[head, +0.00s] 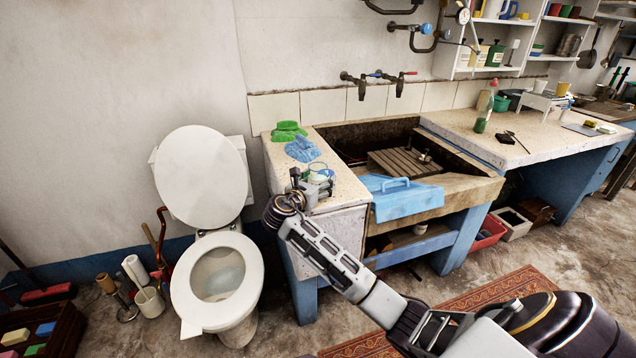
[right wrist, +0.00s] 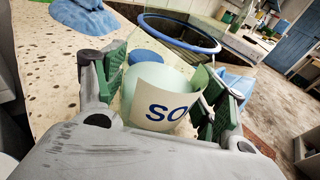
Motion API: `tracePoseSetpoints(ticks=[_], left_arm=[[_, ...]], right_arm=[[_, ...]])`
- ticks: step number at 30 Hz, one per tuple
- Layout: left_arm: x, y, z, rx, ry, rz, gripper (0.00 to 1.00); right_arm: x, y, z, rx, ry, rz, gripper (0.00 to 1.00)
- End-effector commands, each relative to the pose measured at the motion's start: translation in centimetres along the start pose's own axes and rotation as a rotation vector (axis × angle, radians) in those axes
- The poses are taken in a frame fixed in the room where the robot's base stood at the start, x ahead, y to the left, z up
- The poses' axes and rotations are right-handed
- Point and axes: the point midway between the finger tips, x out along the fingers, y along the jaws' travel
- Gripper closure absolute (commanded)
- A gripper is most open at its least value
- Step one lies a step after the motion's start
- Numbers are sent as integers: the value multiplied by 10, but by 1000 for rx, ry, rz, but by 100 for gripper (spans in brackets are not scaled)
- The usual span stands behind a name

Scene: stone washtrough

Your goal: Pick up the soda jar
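The soda jar (right wrist: 168,100) is clear glass with a blue rim, whitish contents and a pale label showing "SO" in blue. It stands at the near end of the left stone worktop; in the head view the jar (head: 319,170) is small and partly hidden. My right gripper (head: 313,188) is at the jar. In the right wrist view its green-padded fingers (right wrist: 168,82) are on both sides of the jar, close to the glass. Whether both pads press on it I cannot tell. My left gripper is not in view.
Blue cloth (head: 302,149) and green cloth (head: 288,131) lie behind the jar on the worktop (head: 345,189). A toilet (head: 212,270) stands left. A bottle (head: 484,112) stands on the far counter.

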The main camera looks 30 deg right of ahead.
Motion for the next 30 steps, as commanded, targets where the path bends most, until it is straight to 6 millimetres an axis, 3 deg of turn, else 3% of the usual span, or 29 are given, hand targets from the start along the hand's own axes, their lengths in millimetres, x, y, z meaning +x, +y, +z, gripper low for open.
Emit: tracePoseSetpoints(ticks=[1, 8, 20, 30], left_arm=[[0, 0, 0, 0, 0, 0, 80], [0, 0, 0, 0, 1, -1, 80], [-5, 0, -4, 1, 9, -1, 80], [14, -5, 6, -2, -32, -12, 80]], right_arm=[[0, 0, 0, 0, 0, 0, 41], [0, 0, 1, 1, -1, 0, 69], [-1, 0, 8, 3, -2, 1, 69], [-7, 0, 49, 3, -3, 1, 69]])
